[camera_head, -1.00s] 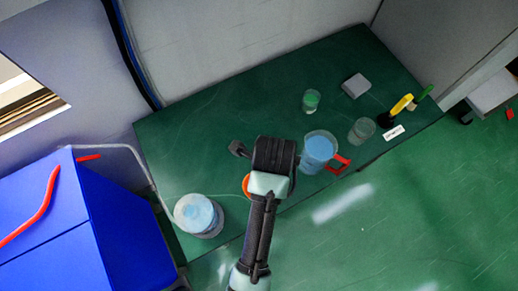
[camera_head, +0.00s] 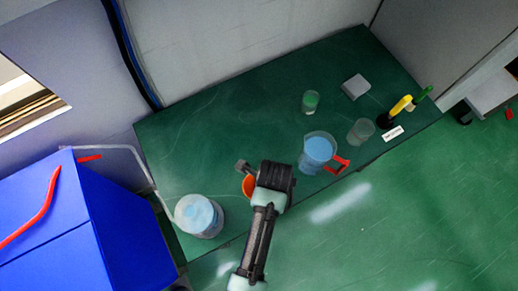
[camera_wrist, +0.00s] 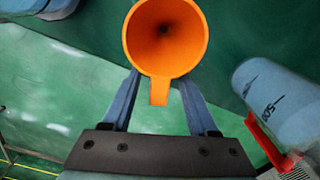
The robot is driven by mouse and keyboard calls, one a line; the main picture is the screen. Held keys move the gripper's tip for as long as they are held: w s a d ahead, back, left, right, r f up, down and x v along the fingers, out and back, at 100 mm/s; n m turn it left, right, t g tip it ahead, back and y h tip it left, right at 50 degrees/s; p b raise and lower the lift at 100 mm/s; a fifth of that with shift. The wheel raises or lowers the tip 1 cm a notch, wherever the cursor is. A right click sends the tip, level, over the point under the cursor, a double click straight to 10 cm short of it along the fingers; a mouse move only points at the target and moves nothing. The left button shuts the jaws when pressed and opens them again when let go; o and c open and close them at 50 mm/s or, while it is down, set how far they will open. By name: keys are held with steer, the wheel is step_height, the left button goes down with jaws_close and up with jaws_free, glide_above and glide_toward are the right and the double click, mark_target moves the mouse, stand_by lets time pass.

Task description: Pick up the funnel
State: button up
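The orange funnel (camera_wrist: 165,35) shows in the wrist view with its wide mouth facing the camera and a small tab pointing toward my gripper. In the head view the funnel (camera_head: 249,186) is on the green table near its front edge, mostly covered by my arm. My gripper (camera_wrist: 159,85) has its two blue-grey fingers spaced apart, one on each side of the tab. The fingers run under the funnel's rim, so their tips are hidden. I see no finger pressed on the funnel, and the gripper looks open.
A measuring jug with blue contents and a red handle (camera_head: 318,151) stands right of my gripper. A round container with blue contents (camera_head: 198,216) stands to the left. A green-filled glass (camera_head: 311,101), a clear glass (camera_head: 361,131) and a grey box (camera_head: 356,86) stand farther right.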

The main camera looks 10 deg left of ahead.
jaws_close()
